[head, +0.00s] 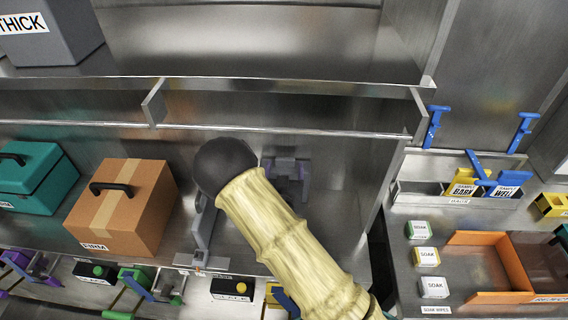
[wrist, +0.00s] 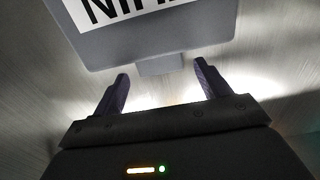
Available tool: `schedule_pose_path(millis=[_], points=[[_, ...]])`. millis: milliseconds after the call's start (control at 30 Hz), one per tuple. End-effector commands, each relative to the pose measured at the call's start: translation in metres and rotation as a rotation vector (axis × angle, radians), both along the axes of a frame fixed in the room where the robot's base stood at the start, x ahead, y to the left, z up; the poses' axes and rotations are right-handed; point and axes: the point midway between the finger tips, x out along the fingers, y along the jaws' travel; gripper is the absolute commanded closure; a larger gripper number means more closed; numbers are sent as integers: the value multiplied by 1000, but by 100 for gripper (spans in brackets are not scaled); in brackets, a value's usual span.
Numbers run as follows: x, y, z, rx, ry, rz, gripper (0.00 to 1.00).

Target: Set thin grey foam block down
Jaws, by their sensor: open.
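In the wrist view the thin grey foam block (wrist: 110,52) fills the top of the picture. Its white label reads upside down as the end of "THIN", partly cut off. A short grey tab sticks out from the block's near edge. My gripper (wrist: 161,72) is open, with its two dark fingers spread either side of that tab and no contact visible. The block rests close to a brushed metal surface; whether it lies flat cannot be told.
An orange-brown box (head: 125,205) and a teal box (head: 38,178) stand left of my arm. A grey block labelled THICK (head: 50,35) sits on the upper shelf. A metal divider lies right, then several SOAK blocks (head: 425,257) and an orange tray (head: 475,240).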

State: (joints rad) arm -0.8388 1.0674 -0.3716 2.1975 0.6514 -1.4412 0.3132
Motion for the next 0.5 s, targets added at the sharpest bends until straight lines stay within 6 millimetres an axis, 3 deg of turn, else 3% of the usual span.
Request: schedule_pose_path(millis=[300,500], points=[[-63,3,-2,0,1,3,24],[-82,3,-1,0,0,2,24]])
